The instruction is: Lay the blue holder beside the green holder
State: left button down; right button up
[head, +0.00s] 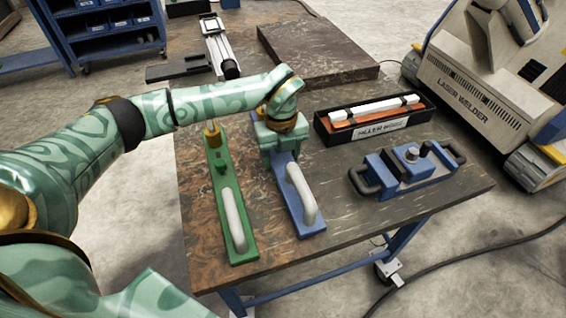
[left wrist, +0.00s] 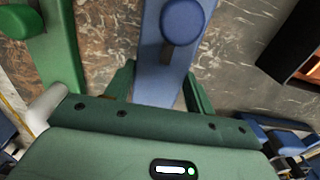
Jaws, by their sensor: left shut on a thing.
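The blue holder (head: 311,226) is a long blue bar with a white handle, lying on the table to the right of the green holder. The green holder (head: 241,253) is a similar green bar with a white handle, roughly parallel to it with a narrow gap between. My left gripper (head: 285,155) points down over the far part of the blue holder and is shut on it. In the left wrist view, the green fingers flank the blue holder (left wrist: 160,72), with the green holder (left wrist: 62,60) to the left. Whether the blue holder touches the table is hard to tell. My right gripper is not in view.
A black box with a white bar (head: 372,118) stands to the right on the table (head: 350,222). A blue device with black handles (head: 408,170) sits at the right front. A dark slab (head: 315,52) and a white instrument (head: 220,45) are at the back.

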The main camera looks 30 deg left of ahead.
aim_at(282, 159)
pick_arm(q)
notch_tip(282, 159, down, 2)
jog(key=shift+d+f, duration=0.15)
jog(key=shift+f, duration=0.05)
jog(key=shift+r, duration=0.15)
jog(key=c, duration=0.5)
grip_release()
jog(key=shift+s, duration=0.1)
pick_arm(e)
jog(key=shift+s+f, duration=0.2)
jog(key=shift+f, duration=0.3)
pick_arm(q)
notch_tip(282, 159, up, 12)
jog(key=p, duration=0.3)
jog(key=shift+p, duration=0.35)
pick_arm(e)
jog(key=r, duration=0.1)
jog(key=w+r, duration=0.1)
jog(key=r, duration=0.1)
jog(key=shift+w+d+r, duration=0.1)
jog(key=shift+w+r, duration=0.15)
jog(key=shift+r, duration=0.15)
